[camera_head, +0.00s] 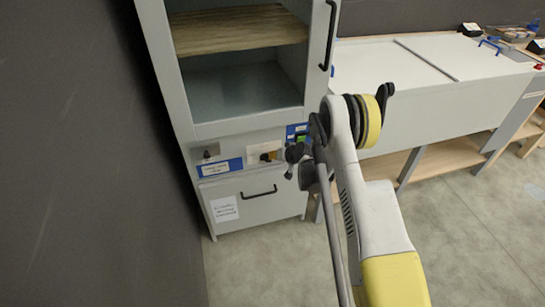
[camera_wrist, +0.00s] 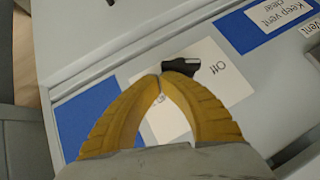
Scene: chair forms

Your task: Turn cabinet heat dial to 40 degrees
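The cabinet (camera_head: 250,125) stands at the left with its control strip below the chamber. A black dial (camera_wrist: 182,66) sits on a white plate (camera_wrist: 232,88) that reads "Off"; other markings are hidden behind the fingers. The white plate also shows in the head view (camera_head: 262,147). My gripper (camera_wrist: 161,80) has its yellow fingertips together just beside the dial; whether they touch it I cannot tell. Nothing shows between the fingers. In the head view my gripper (camera_head: 275,155) is small and partly hidden by the wrist, in front of the plate.
A blue label (camera_head: 220,167) and a small dark knob (camera_head: 207,154) lie left on the strip. A "Keep vent clear" label (camera_wrist: 285,15) is at upper right in the wrist view. A lower drawer with a black handle (camera_head: 260,193) is below; a grey bench (camera_head: 425,85) stands right.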

